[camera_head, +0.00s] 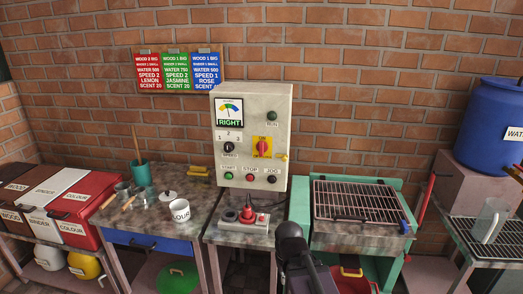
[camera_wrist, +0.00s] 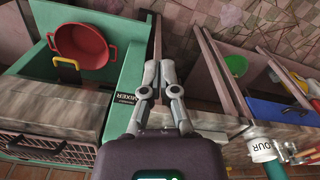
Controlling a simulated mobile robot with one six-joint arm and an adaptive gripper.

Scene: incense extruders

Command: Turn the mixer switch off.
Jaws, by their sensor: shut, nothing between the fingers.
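A pale upright control box (camera_head: 274,185) stands against the brick wall in the head view. It carries a red rotary switch on a yellow plate (camera_head: 262,147), with ON lettered above the knob. The switch is not visible in the wrist view. In the head view a dark part of my arm rises in front of the box's lower right.
A green mixer with a wire grille (camera_head: 362,200) stands right of the box; a MIXER label (camera_wrist: 124,99) shows in the wrist view. A small bench (camera_head: 225,238) holds a red-topped device below the box. A blue barrel (camera_head: 487,130) stands far right.

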